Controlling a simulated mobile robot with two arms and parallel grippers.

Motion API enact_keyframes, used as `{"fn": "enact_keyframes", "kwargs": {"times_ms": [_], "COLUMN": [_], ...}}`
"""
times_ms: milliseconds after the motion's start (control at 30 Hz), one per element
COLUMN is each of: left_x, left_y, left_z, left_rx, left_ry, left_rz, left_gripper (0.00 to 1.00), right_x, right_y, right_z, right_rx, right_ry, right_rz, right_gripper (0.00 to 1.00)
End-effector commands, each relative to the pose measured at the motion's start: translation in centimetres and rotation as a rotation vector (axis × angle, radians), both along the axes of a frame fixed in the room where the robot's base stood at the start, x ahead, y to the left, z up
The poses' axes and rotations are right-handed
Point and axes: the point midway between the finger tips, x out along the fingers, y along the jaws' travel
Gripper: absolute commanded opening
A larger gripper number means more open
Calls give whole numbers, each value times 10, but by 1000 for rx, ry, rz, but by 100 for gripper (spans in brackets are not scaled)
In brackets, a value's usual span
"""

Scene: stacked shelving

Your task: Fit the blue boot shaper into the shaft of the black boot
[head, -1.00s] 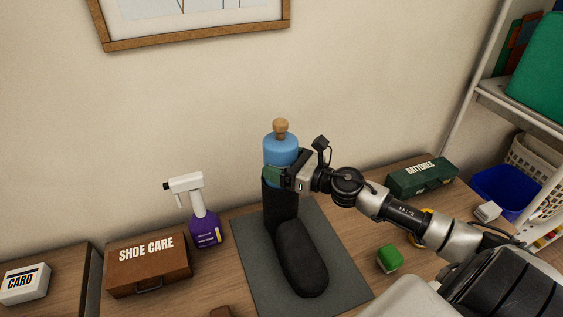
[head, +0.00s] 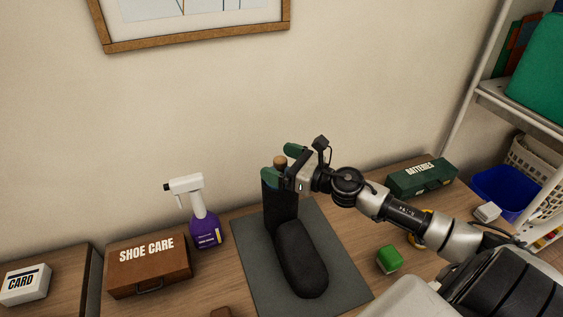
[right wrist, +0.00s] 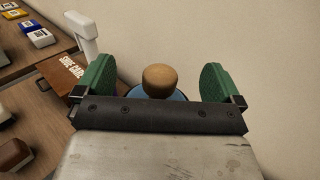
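The black boot (head: 300,258) stands upright on a grey mat (head: 345,272), its toe toward me. The blue boot shaper is down inside the boot's shaft. In the head view only its wooden knob (head: 281,162) shows at the top; the right wrist view shows the knob (right wrist: 159,80) and a rim of its blue top (right wrist: 176,95). My right gripper (head: 282,163) is open at the shaft's top, its green finger pads apart on either side of the knob. In the right wrist view the pads (right wrist: 159,78) touch neither knob nor blue top. My left gripper is not in view.
A purple spray bottle (head: 206,225) and a brown shoe care box (head: 148,264) stand left of the mat. A green batteries box (head: 421,177), a green block (head: 389,259) and a blue bin (head: 502,190) are to the right. The wall is close behind.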

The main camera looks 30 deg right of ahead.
Motion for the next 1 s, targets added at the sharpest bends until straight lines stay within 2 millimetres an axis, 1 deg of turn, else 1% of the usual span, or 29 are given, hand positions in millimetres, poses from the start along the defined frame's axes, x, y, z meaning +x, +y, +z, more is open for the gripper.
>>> {"fn": "enact_keyframes", "kwargs": {"times_ms": [467, 567, 833, 1000], "left_x": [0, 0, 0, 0], "left_y": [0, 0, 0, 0], "left_z": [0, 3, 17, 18], "left_rx": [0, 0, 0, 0], "left_ry": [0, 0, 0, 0], "left_rz": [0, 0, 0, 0], "left_gripper": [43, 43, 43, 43], "right_x": [0, 0, 0, 0], "right_y": [0, 0, 0, 0], "right_z": [0, 3, 19, 20], "right_rx": [0, 0, -1, 0], "right_ry": [0, 0, 0, 1], "right_rz": [0, 0, 0, 0], "right_gripper": [97, 97, 97, 97]}}
